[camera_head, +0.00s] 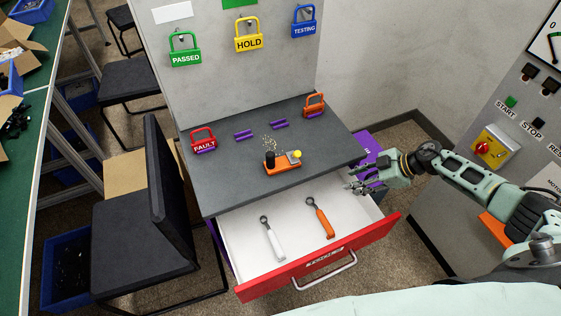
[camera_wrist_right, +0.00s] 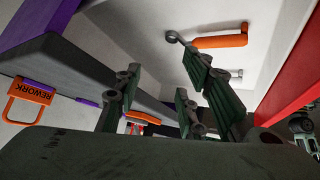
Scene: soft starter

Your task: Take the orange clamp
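An orange-handled tool (camera_head: 320,218) with a dark ring end lies in the open white drawer (camera_head: 252,222). It also shows in the right wrist view (camera_wrist_right: 219,41), beyond the fingers. An orange block (camera_head: 283,167) with a black knob and a yellow knob sits on the grey worktop; I cannot tell which of the two is the clamp. My right gripper (camera_head: 357,186) is over the drawer's right back corner, apart from the orange-handled tool. Its fingers (camera_wrist_right: 162,90) are spread and empty. My left gripper is not in view.
A white-handled tool (camera_head: 272,240) lies left of the orange-handled one. The red drawer front (camera_head: 318,262) and the worktop edge (camera_head: 285,196) bound the drawer. Red FAULT (camera_head: 203,141) and orange (camera_head: 314,105) padlock-shaped tags stand on the worktop. A black chair (camera_head: 150,225) stands at left.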

